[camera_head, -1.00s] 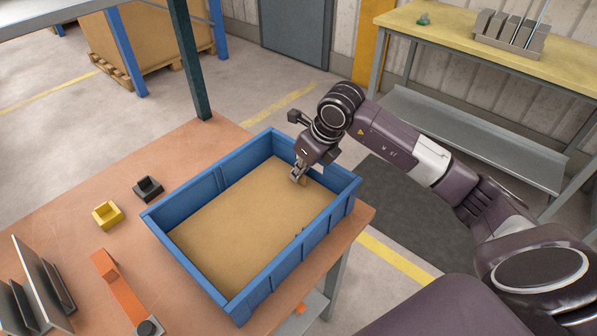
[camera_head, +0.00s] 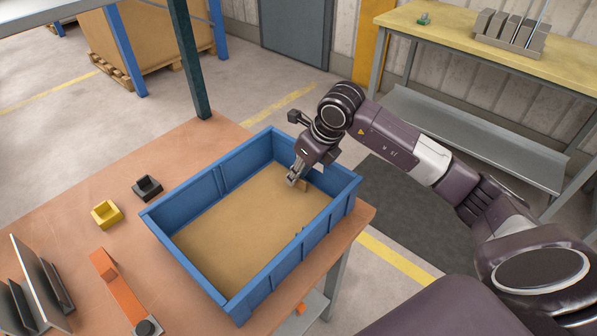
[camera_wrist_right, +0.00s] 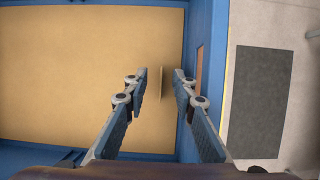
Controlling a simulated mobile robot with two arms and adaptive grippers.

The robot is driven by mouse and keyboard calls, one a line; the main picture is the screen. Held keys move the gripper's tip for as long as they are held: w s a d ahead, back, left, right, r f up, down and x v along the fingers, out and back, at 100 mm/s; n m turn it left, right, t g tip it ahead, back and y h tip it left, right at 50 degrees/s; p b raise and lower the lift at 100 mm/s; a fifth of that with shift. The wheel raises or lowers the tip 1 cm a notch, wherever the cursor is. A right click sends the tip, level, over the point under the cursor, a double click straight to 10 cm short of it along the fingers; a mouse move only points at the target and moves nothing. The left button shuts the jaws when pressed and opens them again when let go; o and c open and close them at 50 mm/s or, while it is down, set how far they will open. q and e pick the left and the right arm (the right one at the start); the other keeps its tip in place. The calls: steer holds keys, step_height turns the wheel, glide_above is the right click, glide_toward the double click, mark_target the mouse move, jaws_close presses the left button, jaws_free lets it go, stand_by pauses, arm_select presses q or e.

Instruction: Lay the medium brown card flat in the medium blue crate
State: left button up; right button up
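The medium brown card (camera_head: 240,225) lies inside the medium blue crate (camera_head: 184,205), low between the walls and looking flat. It covers most of the crate's floor, and it also shows in the right wrist view (camera_wrist_right: 80,75). My right gripper (camera_head: 293,179) is over the far right part of the crate. In the right wrist view its fingers (camera_wrist_right: 161,88) are apart, on either side of a thin upright brown tab (camera_wrist_right: 163,84), with gaps on both sides. Whether the card touches the floor everywhere cannot be told. My left gripper is not in view.
The crate stands on an orange-brown table (camera_head: 110,190). A yellow bench (camera_head: 470,42) stands at the back right.

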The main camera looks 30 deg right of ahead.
steer(key=v, duration=1.2)
